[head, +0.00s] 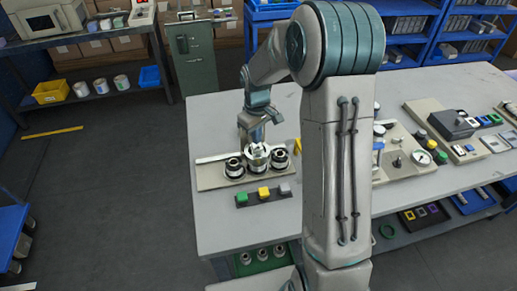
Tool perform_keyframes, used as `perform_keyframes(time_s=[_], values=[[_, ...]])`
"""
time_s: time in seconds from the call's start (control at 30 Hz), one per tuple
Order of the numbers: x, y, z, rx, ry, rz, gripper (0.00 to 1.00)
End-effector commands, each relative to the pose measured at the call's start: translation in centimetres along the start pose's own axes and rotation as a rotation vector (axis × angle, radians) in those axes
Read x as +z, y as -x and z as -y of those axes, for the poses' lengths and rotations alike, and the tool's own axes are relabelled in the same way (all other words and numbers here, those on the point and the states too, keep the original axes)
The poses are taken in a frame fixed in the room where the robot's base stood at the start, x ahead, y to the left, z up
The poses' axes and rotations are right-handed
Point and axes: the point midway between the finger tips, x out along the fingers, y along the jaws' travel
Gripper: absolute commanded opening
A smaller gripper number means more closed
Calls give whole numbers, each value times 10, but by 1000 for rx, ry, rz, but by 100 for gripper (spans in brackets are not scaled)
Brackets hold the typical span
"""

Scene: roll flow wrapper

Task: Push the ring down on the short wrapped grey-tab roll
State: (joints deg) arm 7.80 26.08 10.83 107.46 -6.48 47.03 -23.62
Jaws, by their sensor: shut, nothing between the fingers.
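My gripper (256,144) points down over a beige base plate (209,180) on the grey table. It is shut and empty, just above or touching the middle roll (257,158), which has a bright, shiny top. I cannot tell whether they touch. A dark-and-silver roll (234,168) stands to the left and a similar roll (279,160) to the right. In front lies a dark strip with a green block (241,198), a yellow block (264,193) and a grey block (285,189). The roll tabs and the ring are too small to make out.
My arm hides the table's middle. Right of it are a beige panel with a round gauge (421,158) and a dark box device (451,124). A pale bar (212,158) lies at the plate's back left. Bare table shows in front of the strip.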

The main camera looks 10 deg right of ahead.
Motion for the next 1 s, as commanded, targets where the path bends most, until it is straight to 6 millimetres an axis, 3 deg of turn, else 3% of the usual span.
perform_keyframes(time_s=[1.0], values=[[0,-37,0,-1,0,2,0]])
